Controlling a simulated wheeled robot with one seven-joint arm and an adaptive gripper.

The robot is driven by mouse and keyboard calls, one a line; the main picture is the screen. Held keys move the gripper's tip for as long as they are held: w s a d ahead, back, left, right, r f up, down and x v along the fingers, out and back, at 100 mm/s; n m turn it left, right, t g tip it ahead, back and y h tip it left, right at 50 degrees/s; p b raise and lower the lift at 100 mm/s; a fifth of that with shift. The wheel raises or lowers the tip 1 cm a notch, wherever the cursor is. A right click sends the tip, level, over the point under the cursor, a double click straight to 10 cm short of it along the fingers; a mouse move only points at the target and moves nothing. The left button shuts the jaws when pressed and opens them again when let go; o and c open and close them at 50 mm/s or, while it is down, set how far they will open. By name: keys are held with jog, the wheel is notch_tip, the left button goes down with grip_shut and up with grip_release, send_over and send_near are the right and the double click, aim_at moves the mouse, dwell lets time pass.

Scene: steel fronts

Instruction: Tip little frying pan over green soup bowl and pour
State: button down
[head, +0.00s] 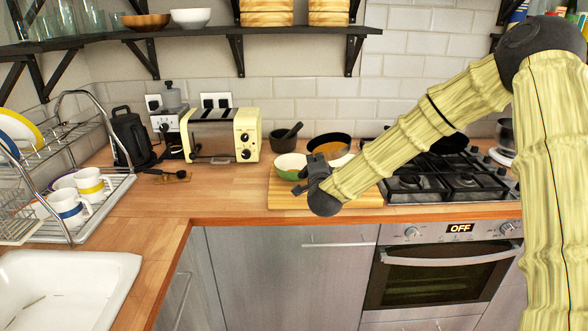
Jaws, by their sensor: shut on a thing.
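The green soup bowl (290,172), green outside and pale inside, stands on a wooden board (281,200) on the counter. My gripper (311,170) is just right of the bowl and partly overlaps its right side in the picture. A dark-rimmed pan with an orange-brown inside (331,142), which looks like the little frying pan, shows just behind and above my gripper. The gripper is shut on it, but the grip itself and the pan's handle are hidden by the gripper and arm. I cannot tell how far the pan is tilted or whether anything leaves it.
A pale round dish (342,160) shows partly behind my arm. A dark mortar with pestle (284,138) and a cream toaster (222,135) stand to the left. The gas hob (440,180) is at right, partly behind my arm.

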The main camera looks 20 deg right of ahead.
jog(key=shift+w+d+r, duration=0.1)
jog(key=shift+r, duration=0.15)
jog(key=shift+r+p, duration=0.6)
jog(key=shift+r, duration=0.9)
jog(key=shift+f, duration=0.1)
